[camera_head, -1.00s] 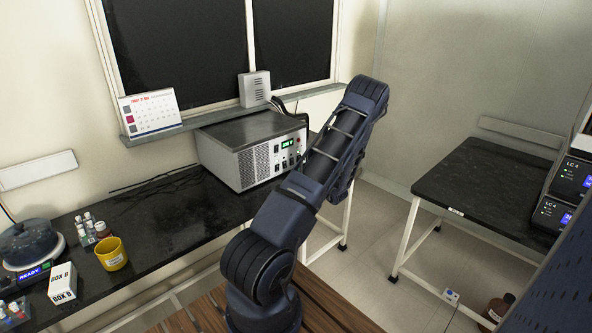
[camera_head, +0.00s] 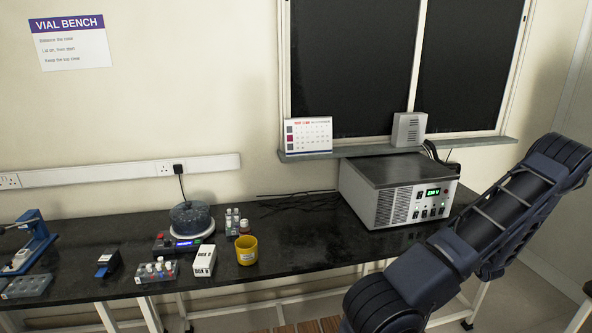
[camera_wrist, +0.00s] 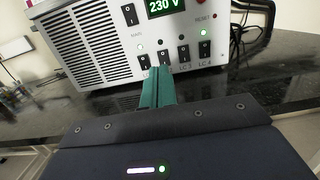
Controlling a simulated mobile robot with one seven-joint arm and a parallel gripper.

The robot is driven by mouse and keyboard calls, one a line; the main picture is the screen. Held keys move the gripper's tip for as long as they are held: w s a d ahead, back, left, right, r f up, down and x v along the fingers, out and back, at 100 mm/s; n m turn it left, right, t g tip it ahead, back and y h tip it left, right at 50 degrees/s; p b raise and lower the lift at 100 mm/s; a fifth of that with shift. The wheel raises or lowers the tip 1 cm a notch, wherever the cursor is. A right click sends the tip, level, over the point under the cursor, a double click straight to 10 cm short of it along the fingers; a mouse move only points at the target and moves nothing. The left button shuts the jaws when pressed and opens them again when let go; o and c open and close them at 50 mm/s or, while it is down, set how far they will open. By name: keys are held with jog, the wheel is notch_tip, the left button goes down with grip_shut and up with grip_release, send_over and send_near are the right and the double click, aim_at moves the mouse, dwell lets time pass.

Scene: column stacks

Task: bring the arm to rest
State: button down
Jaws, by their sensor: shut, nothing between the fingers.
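My gripper (camera_wrist: 158,74) shows in the wrist view as two teal fingers pressed together, with nothing between them. It points at the lower front of a grey power unit (camera_wrist: 165,45) with a green 230 V display and a row of black switches. I cannot tell the exact gap between the fingertips and the switches. In the head view my dark blue arm rises at the right, bent at the elbow, in front of the bench. My gripper is hidden there behind the arm. The power unit (camera_head: 375,207) stands near the bench's right end.
The black bench (camera_head: 310,250) runs along the wall. On it stand a yellow cup (camera_head: 246,251), a white box (camera_head: 204,261), a round-topped device (camera_head: 192,217), and vial racks (camera_head: 157,271). A window sill (camera_head: 370,150) holds a calendar (camera_head: 309,137). Cables (camera_wrist: 248,40) hang beside the power unit.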

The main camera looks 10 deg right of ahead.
jog(key=w+a+r+n+g+y, duration=0.3)
jog(key=a+r+n, duration=0.2)
jog(key=a, duration=0.4)
jog(key=w+a+r+n+g+y, duration=0.35)
jog(key=a+r, duration=0.25)
jog(key=a, duration=0.3)
jog(key=w+a+r+n+g+y, duration=0.35)
jog(key=a+r+n, duration=0.2)
jog(key=a, duration=0.35)
jog(key=s+a+r+n+g, duration=0.25)
jog(key=a+r+n, duration=0.25)
jog(key=a, duration=0.6)
jog(key=s+a+r+n+g+h, duration=0.5)
jog(key=s+a+n, duration=0.3)
jog(key=a, duration=0.5)
jog(key=s+a+r+n+t+h, duration=0.1)
jog(key=s+a+r+n+h, duration=0.1)
jog(key=s+r+n, duration=0.2)
jog(key=s+a+r+n+t+h, duration=0.1)
jog(key=s+a+r+n+h, duration=0.2)
jog(key=s, duration=0.8)
jog(key=shift+r+n+t, duration=0.35)
jog(key=shift+n, duration=0.65)
jog(key=shift+w+a, duration=0.1)
jog(key=shift+a, duration=0.05)
